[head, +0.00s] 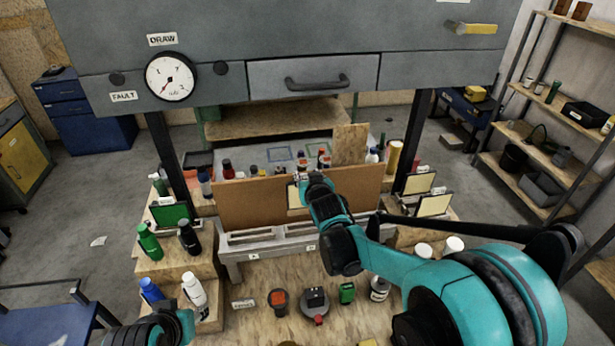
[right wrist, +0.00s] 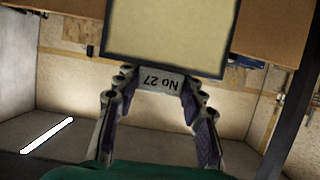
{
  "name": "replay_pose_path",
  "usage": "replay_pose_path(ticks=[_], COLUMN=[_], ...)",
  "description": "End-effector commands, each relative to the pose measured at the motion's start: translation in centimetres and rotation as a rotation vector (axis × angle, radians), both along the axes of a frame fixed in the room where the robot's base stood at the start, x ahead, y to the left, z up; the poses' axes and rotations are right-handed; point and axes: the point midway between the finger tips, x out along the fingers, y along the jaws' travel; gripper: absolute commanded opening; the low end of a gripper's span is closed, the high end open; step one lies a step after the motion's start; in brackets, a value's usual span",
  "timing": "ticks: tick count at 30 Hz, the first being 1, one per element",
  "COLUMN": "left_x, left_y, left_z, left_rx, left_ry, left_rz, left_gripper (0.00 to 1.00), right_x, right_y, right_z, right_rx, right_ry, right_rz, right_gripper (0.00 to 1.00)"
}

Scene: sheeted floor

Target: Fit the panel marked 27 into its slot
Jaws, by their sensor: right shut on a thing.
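The panel marked 27 is a cream plate in a dark frame (right wrist: 172,35), with a tag reading "No 27" (right wrist: 160,80) upside down in the right wrist view. My right gripper (right wrist: 158,75) is shut on it at the tag. In the head view the right gripper (head: 300,180) holds the panel (head: 294,199) in front of a brown board (head: 245,203), above a pale grey slotted rack (head: 285,236). The panel is partly hidden by my gripper and arm. The rack's front has small letter labels. Only part of my left arm shows at bottom left; its gripper is out of sight.
A green panel (head: 170,215) stands at left, and cream panels (head: 433,205) stand at right. Bottles (head: 150,242) and small items (head: 278,301) crowd the wooden surfaces in front. A grey cabinet (head: 230,30) with a drawer overhangs the back. Shelves (head: 545,150) stand far right.

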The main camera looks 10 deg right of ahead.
Motion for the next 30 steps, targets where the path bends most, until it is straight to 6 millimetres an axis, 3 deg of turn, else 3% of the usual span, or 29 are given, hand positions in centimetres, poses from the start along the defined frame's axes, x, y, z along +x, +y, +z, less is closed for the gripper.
replay_pose_path(ticks=[13, 30], left_x=[0.0, 0.0], left_y=[0.0, 0.0], left_z=[-4.0, -4.3], left_rx=[0.0, 0.0], left_ry=[0.0, 0.0], left_rz=[0.0, 0.0], left_gripper=[0.4, 0.4], right_x=[0.0, 0.0], right_y=[0.0, 0.0], right_z=[-4.5, -4.9], right_rx=[0.0, 0.0], right_ry=[-0.001, -0.001], right_rz=[0.0, 0.0], right_gripper=[0.0, 0.0])
